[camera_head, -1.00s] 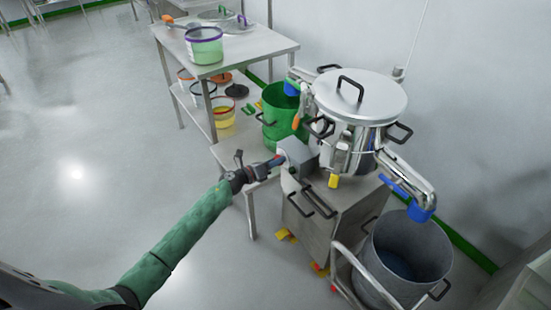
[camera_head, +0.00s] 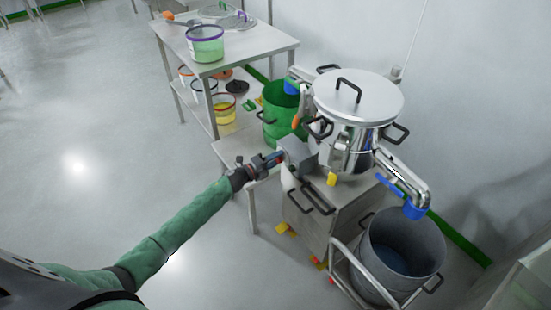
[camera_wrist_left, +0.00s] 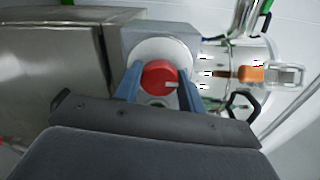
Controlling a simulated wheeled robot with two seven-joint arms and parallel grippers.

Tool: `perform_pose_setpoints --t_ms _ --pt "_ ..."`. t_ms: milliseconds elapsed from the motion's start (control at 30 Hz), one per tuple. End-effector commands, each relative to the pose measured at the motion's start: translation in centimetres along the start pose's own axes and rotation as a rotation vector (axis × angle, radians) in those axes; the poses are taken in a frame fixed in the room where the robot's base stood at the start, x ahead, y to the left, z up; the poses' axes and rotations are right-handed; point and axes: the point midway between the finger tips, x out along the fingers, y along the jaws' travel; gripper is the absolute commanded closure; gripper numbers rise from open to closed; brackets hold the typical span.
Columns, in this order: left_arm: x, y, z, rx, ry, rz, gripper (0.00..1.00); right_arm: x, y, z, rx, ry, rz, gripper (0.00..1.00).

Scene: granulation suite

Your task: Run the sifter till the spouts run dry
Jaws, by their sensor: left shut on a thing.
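The steel sifter (camera_head: 358,97) stands with its round lid on. A grey control box (camera_head: 301,153) sits on its near left side. My left gripper (camera_head: 278,157) is at the box's face. In the left wrist view its blue fingers close on both sides of a red knob (camera_wrist_left: 160,77) on a pale round plate. One spout (camera_head: 409,183), with a blue end, points down over a grey bin (camera_head: 405,225). The other spout's blue end (camera_head: 292,86) is over a green bin (camera_head: 279,120). No falling stream is visible at either spout. My right gripper is out of view.
A steel table (camera_head: 240,48) at the back left carries a purple-rimmed tub (camera_head: 205,43) and round sieves. Several tubs stand on its lower shelf. The floor at left is clear.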

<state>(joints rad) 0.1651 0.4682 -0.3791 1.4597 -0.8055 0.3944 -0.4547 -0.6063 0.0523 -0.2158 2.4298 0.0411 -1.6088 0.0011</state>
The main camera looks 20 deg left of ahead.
Motion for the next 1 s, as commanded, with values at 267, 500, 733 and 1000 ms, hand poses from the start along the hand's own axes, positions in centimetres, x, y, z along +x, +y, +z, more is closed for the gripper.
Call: perform_pose_setpoints --t_ms 267,500,733,1000 --pt "-0.03 -0.04 0.27 -0.024 -0.004 0.000 0.83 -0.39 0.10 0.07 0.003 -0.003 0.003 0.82" --pt "-0.04 -0.04 0.27 -0.023 -0.004 0.000 0.83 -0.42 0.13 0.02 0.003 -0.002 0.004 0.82" --pt "-0.02 -0.02 0.18 -0.023 -0.003 0.000 0.39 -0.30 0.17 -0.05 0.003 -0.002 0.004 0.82" --pt "-0.35 0.08 0.09 -0.023 -0.002 0.001 0.39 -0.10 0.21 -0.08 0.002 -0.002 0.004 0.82"
